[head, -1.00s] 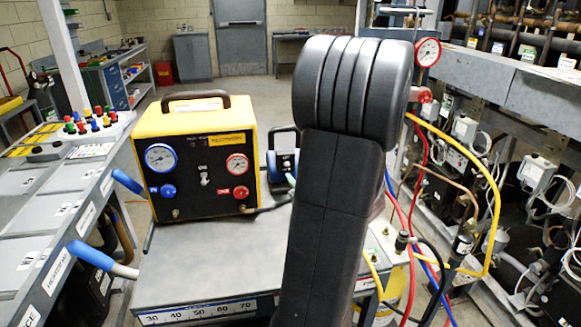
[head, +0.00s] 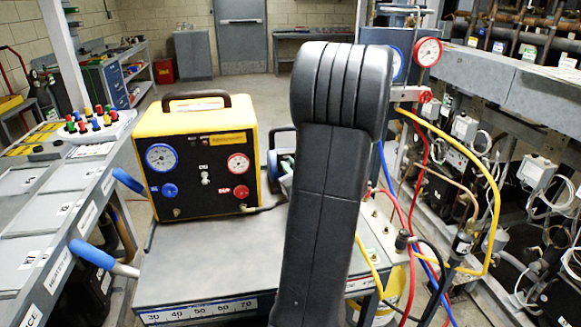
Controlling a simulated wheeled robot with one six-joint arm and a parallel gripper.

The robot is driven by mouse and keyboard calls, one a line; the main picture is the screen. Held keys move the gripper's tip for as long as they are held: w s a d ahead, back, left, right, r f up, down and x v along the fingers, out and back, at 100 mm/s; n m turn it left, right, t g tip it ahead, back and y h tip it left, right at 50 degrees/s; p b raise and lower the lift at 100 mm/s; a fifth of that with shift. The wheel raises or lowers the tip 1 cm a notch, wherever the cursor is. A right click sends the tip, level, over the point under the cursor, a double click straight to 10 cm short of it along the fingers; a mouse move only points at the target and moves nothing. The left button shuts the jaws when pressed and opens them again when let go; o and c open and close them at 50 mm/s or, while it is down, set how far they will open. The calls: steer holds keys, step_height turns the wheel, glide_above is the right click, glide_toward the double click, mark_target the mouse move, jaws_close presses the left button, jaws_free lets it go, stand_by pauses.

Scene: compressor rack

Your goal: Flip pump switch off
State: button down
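A yellow and black machine (head: 195,150) stands on a grey cart top. Its front panel has a small light-coloured toggle switch (head: 206,178) between a blue-rimmed gauge and a red-rimmed gauge. The switch is too small to read its position. Right of it is a blue and dark unit with a black handle (head: 279,130), partly hidden by my black arm; no switch on this unit is readable. My arm rises through the middle of the view. My gripper cannot be made out.
The grey cart (head: 215,260) has blue-gripped handles (head: 92,254) at left. Manifold gauges (head: 428,52) and yellow, red and blue hoses (head: 497,195) are at right, near the rack. A grey bench (head: 45,215) lines the left. The cart's front top is clear.

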steer(key=f+t+b, duration=0.1)
steer(key=b, duration=0.3)
steer(key=y+b, duration=0.1)
steer(key=b, duration=0.3)
steer(key=shift+f+n+t, duration=0.15)
steer(key=shift+n+t, duration=0.15)
steer(key=shift+t, duration=0.1)
steer(key=shift+b, duration=1.05)
steer(key=shift+r+t, duration=0.25)
steer(key=shift+t, duration=0.05)
steer(key=c, duration=1.5)
jaws_free()
steer(key=shift+d, duration=0.1)
steer(key=shift+s, duration=0.1)
steer(key=shift+v, duration=3.75)
